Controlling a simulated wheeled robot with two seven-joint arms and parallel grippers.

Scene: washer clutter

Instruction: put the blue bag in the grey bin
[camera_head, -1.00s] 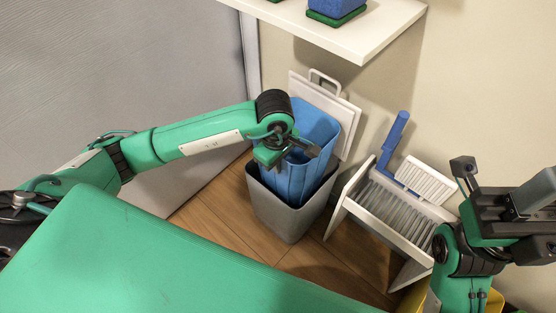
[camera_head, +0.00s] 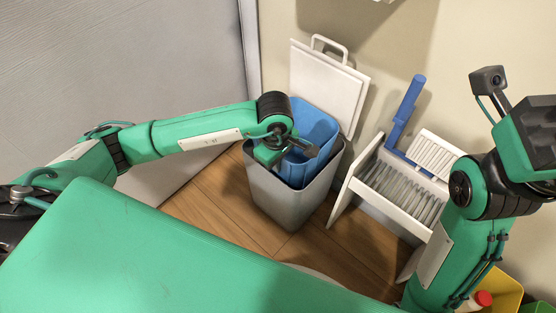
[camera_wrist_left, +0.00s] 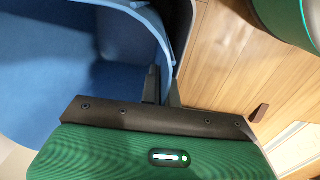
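The blue bag (camera_head: 317,128) stands inside the grey bin (camera_head: 284,205), its upper part showing above the bin's rim. My left gripper (camera_head: 298,145) is at the bag's near side, over the bin opening. In the left wrist view the two dark fingers (camera_wrist_left: 162,86) are close together with the edge of the blue bag (camera_wrist_left: 110,55) between them, so the gripper looks shut on it. The bag's lower part is hidden inside the bin. My right gripper (camera_head: 538,135) is at the right edge of the head view; its fingertips cannot be made out.
A white lid (camera_head: 328,85) with a handle leans on the wall behind the bin. A white rack (camera_head: 400,190) with a blue-handled brush (camera_head: 404,115) stands to the bin's right. A yellow container (camera_head: 505,292) is at lower right. Wooden floor (camera_head: 215,205) is bare left of the bin.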

